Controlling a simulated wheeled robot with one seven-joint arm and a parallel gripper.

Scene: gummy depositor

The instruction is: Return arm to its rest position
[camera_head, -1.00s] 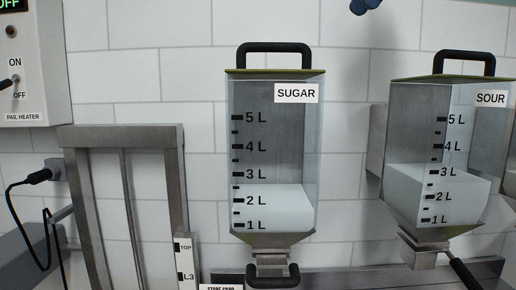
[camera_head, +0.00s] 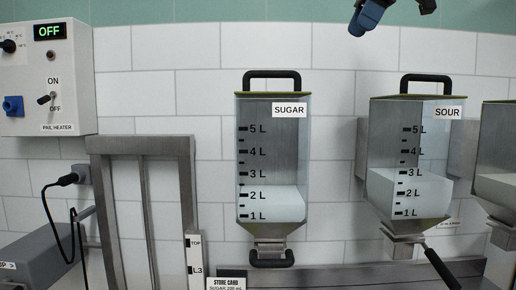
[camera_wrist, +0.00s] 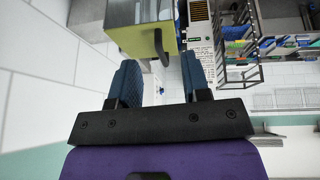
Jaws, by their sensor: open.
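My gripper shows at the top edge of the head view (camera_head: 397,10), in front of the upper wall and above the SOUR hopper (camera_head: 409,160). Only its blue fingers and a bit of the end are in that view; the rest of the arm is out of frame. In the wrist view my gripper (camera_wrist: 159,62) has its two blue fingers spread well apart with nothing between them. A hopper with a yellow-green lid (camera_wrist: 150,42) and a black handle lies beyond the fingertips, apart from them. I cannot tell which hopper it is.
The SUGAR hopper (camera_head: 272,160) hangs left of SOUR, and part of another hopper (camera_head: 497,165) shows at the right edge. The pail heater box (camera_head: 45,75) reads OFF. A wire rack (camera_wrist: 235,55) shows in the wrist view.

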